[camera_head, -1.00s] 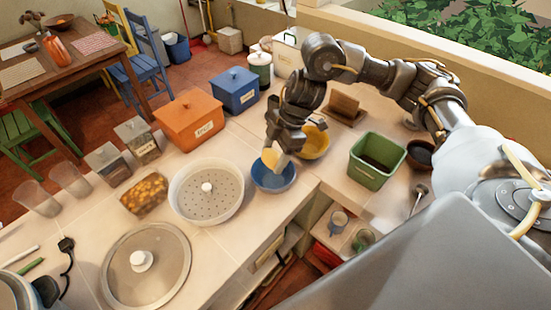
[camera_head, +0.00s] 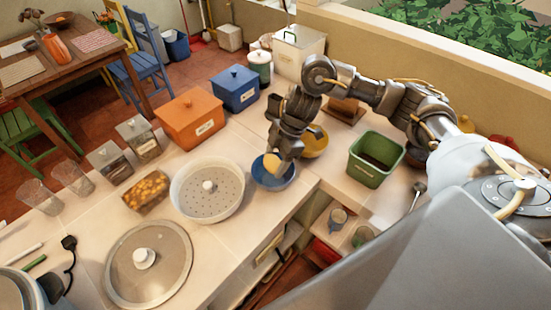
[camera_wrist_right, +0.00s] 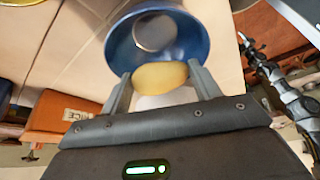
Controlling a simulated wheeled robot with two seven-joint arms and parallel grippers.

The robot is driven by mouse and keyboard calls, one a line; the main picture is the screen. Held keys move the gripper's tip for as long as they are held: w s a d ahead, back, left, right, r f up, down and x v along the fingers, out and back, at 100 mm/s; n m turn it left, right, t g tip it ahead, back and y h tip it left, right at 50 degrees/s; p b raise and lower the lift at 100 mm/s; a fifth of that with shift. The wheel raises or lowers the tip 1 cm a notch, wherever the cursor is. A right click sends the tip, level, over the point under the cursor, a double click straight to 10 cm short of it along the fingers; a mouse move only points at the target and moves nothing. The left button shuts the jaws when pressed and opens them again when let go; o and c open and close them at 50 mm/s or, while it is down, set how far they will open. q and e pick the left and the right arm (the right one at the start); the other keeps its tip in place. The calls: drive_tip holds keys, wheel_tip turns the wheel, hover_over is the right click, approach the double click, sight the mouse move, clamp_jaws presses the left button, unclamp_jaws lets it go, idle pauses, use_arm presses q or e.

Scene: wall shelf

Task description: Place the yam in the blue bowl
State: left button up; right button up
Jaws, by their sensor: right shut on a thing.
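The yam (camera_wrist_right: 160,76) is a yellow-tan oval held between the two fingers of my right gripper (camera_wrist_right: 162,86) in the right wrist view. In the head view the yam (camera_head: 272,162) shows at the blue bowl, with my right gripper (camera_head: 278,160) above it. The blue bowl (camera_head: 283,183) stands on the counter near its inner corner. In the wrist view the yam overlaps the near rim of the blue bowl (camera_wrist_right: 190,42); whether it touches the bowl, I cannot tell. My left gripper is not in view.
A yellow bowl (camera_head: 316,143) stands right behind the blue bowl. A white strainer (camera_head: 184,208) is close on its left, and a green bin (camera_head: 373,175) stands to the right. Orange (camera_head: 191,121) and blue (camera_head: 236,91) boxes line the far edge.

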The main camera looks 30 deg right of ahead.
drive_tip(key=shift+f, duration=0.6)
drive_tip(key=o, duration=1)
drive_tip(key=v, duration=1.3)
drive_tip(key=shift+a+r, duration=0.2)
drive_tip(key=shift+a, duration=0.05)
drive_tip(key=shift+f, duration=0.1)
